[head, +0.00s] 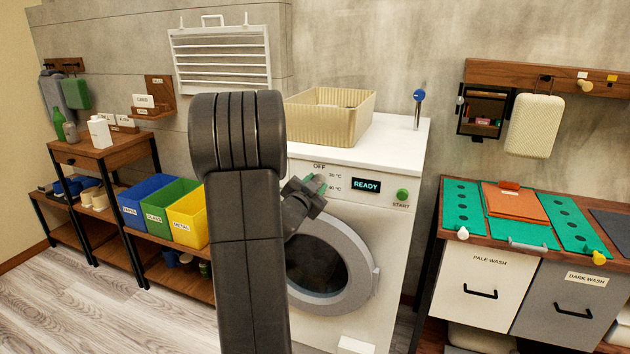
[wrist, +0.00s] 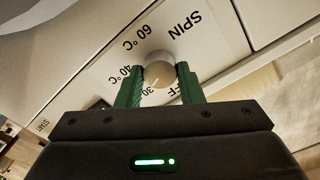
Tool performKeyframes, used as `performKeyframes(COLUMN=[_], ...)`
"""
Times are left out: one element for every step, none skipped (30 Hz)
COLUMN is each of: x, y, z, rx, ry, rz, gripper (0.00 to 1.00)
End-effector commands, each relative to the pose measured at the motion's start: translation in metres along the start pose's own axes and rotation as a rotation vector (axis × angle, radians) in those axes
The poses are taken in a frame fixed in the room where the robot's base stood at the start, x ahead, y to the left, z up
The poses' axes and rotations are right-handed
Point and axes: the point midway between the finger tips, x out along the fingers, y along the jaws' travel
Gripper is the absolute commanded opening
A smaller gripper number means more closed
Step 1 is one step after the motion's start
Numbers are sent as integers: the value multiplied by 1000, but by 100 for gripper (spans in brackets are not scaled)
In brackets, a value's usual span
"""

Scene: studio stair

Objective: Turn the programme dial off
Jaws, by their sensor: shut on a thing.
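The programme dial (wrist: 158,72) is a round pale knob on the washing machine's (head: 393,235) front panel. In the wrist view it sits between the two green fingers of my gripper (wrist: 160,78), which is shut on it. A light mark on its face appears to point towards the 30 °C label, though it is small. The labels OFF, 30, 40, 60 °C and SPIN surround it, with OFF partly covered by a finger. In the head view my gripper (head: 314,186) is at the panel and hides the dial. The display (head: 366,186) reads READY.
A green START button (head: 402,195) is right of the display. A cream basket (head: 330,117) and a blue-topped post (head: 418,108) stand on top of the machine. Paper, glass and metal bins (head: 187,222) are left. A bench with wash drawers (head: 484,290) is right.

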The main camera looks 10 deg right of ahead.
Motion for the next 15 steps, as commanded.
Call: performKeyframes(x=[0,0,0,0,0,0,0,0,0,0,0,0,0,0,0], y=[-1,-1,-1,-1,-1,-1,-1,-1,-1,-1,-1,-1,-1,-1,-1], z=[-1,-1,-1,-1,-1,-1,-1,-1,0,0,0,-1,-1,-1,-1], rx=[-44,-73,-112,-140,-168,-206,-234,-263,-300,-330,-358,-396,-424,-452,-490], ry=[-4,-4,-3,-3,-3,-4,-4,-4,-5,-5,-4,-4,-4,-4,-4], rz=[1,1,1,1,1,1,1,1,1,1,1,1,0,0,0], gripper=[11,11,11,11,11,11,11,11,11,11,11,11,11,11,11])
